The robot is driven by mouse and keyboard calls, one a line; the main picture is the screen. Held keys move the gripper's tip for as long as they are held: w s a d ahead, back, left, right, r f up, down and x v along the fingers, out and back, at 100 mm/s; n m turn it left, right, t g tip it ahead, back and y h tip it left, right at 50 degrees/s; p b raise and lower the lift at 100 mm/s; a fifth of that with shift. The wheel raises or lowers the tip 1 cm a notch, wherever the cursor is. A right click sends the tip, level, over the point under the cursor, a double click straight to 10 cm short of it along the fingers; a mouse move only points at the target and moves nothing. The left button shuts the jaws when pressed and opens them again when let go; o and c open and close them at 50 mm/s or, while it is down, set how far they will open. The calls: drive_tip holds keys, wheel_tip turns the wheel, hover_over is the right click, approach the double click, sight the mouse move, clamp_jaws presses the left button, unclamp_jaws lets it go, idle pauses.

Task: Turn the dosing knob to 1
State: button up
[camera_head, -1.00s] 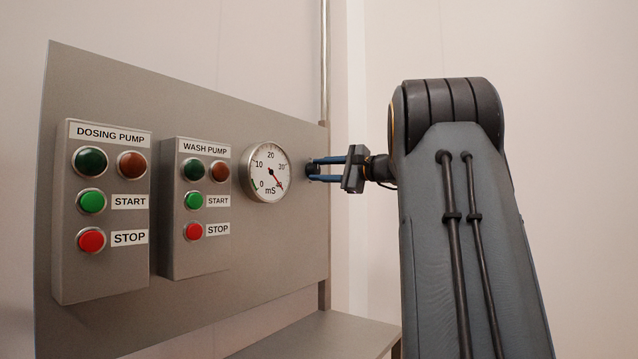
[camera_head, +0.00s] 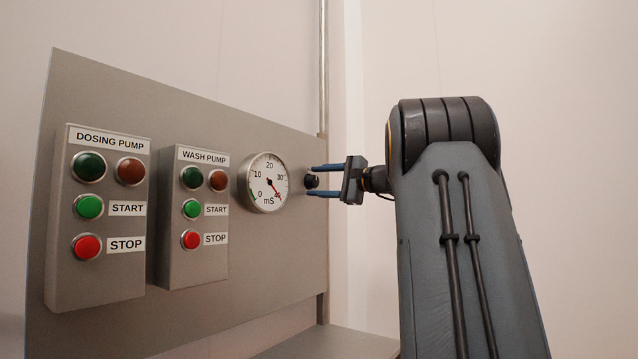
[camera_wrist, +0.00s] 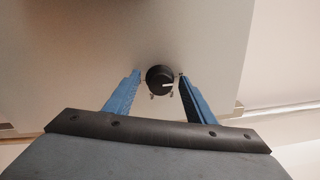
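The dosing knob (camera_head: 311,181) is a small black round knob at the right end of the grey panel. In the wrist view the knob (camera_wrist: 157,76) shows a white pointer line directed to the right. Small marks show around it, too small to read. My gripper (camera_head: 316,180) has two blue fingers at the knob, one above and one below in the head view. In the wrist view my gripper (camera_wrist: 160,76) is open, with a finger on each side of the knob and a visible gap to each.
A round mS gauge (camera_head: 265,183) sits on the panel (camera_head: 290,255) just left of the knob. The wash pump box (camera_head: 193,260) and dosing pump box (camera_head: 98,280) stand out farther left. A grey ledge (camera_head: 335,343) lies below.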

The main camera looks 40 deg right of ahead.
drive_tip(key=v, duration=0.7)
drive_tip(key=shift+s+b, duration=0.35)
drive_tip(key=shift+d, duration=0.15)
